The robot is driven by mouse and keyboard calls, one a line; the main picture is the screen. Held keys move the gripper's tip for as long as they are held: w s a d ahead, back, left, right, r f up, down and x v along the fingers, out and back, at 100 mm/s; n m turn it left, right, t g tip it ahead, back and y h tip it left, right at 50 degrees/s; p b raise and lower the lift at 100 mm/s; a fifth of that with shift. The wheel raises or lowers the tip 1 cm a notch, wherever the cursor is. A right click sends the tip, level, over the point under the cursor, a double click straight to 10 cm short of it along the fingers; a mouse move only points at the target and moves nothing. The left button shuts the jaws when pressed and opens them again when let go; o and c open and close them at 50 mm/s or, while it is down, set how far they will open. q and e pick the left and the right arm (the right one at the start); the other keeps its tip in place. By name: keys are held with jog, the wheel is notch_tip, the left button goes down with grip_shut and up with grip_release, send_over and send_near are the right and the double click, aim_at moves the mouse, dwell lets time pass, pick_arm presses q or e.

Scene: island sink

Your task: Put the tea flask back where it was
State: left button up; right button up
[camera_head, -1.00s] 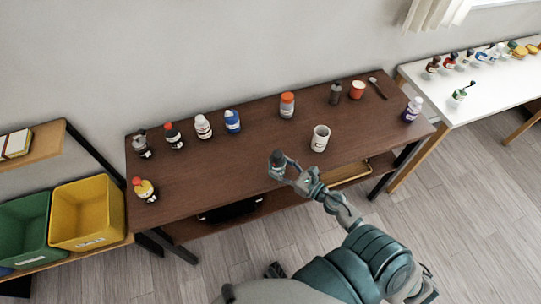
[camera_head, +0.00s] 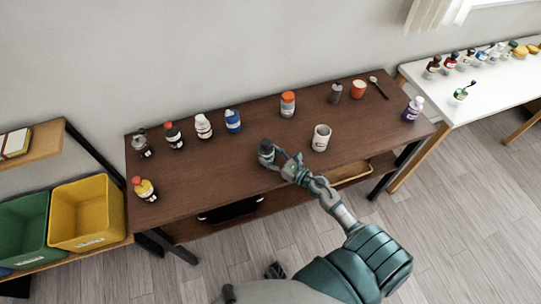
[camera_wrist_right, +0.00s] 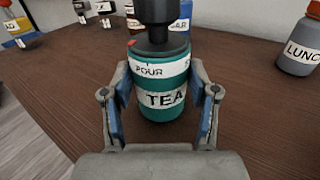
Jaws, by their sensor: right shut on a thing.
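The tea flask (camera_head: 266,149) is a green cylinder with a black top and white bands. In the right wrist view the flask (camera_wrist_right: 162,92) reads "POUR" and "TEA" and looks upright. My right gripper (camera_head: 274,158) is shut on the flask near the front middle of the brown table (camera_head: 220,160). In the wrist view, the blue-padded fingers of my right gripper (camera_wrist_right: 161,112) lie on either side of its body. I cannot tell whether its base touches the table. My left gripper is not in view.
A grey "LUNCH" container (camera_head: 287,106) with an orange lid stands behind. Several bottles line the table's back left, including a blue one (camera_head: 233,122). Free table lies left of the flask.

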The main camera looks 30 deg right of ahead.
jog(key=shift+a, duration=0.1)
jog(key=o, duration=1.3)
jog(key=shift+c, duration=0.2)
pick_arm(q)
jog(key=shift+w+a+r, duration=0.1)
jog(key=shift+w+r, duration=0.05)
pick_arm(e)
jog(key=shift+s, duration=0.25)
jog(key=b+v, duration=0.2)
jog(key=v, duration=0.8)
jog(key=shift+s, duration=0.1)
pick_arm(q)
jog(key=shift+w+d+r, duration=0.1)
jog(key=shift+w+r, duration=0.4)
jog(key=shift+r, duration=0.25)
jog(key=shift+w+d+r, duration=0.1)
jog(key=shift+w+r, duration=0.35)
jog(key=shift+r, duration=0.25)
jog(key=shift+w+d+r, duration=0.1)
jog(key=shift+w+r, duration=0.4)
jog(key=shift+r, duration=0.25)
pick_arm(e)
jog(key=shift+s+d+r, duration=0.1)
jog(key=shift+s+d, duration=0.25)
jog(key=shift+s, duration=0.3)
